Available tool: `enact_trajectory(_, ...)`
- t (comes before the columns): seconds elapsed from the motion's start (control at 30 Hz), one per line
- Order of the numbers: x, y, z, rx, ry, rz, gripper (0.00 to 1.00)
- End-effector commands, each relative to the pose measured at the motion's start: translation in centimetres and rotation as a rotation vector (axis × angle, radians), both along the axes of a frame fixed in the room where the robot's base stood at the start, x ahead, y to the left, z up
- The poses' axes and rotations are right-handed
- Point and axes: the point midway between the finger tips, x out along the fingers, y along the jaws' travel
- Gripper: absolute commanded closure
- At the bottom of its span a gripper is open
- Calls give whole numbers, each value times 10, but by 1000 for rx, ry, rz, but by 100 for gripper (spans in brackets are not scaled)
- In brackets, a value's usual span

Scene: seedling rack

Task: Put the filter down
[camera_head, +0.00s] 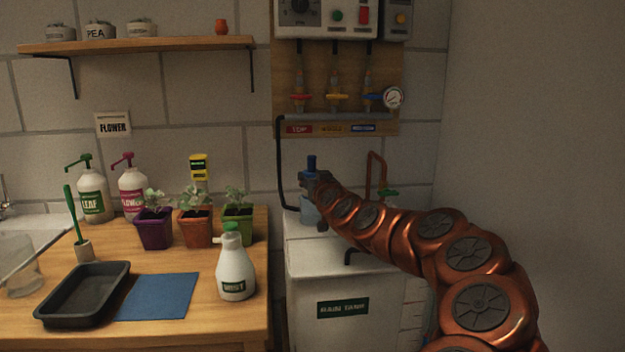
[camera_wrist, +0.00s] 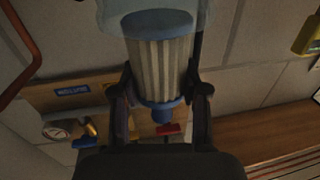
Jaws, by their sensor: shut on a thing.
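My gripper (camera_head: 314,184) is shut on the filter (camera_wrist: 160,60), a pale pleated cartridge with blue end caps. In the wrist view, which is upside down, the fingers (camera_wrist: 162,92) sit on both sides of it near its knobbed end. In the head view the filter's blue knob (camera_head: 311,161) stands up above my gripper, and its body is mostly hidden. A clear bluish bowl (camera_head: 310,212) shows below my gripper, over the white cabinet. It overlaps the filter's far end in the wrist view (camera_wrist: 112,14); I cannot tell whether that end is inside it.
The white cabinet (camera_head: 340,275) stands right of the wooden bench (camera_head: 215,325). The bench holds a black tray (camera_head: 88,290), a blue mat (camera_head: 158,297), a spray bottle (camera_head: 235,270) and potted seedlings. Valves and pipes (camera_head: 335,105) hang behind my gripper; a copper pipe (camera_head: 375,172) rises close by.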

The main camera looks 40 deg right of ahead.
Motion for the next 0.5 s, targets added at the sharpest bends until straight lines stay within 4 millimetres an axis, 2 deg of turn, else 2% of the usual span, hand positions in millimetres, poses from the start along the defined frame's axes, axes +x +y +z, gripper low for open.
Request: enact_trajectory(0.5,0,0,-11,0,0,0,90)
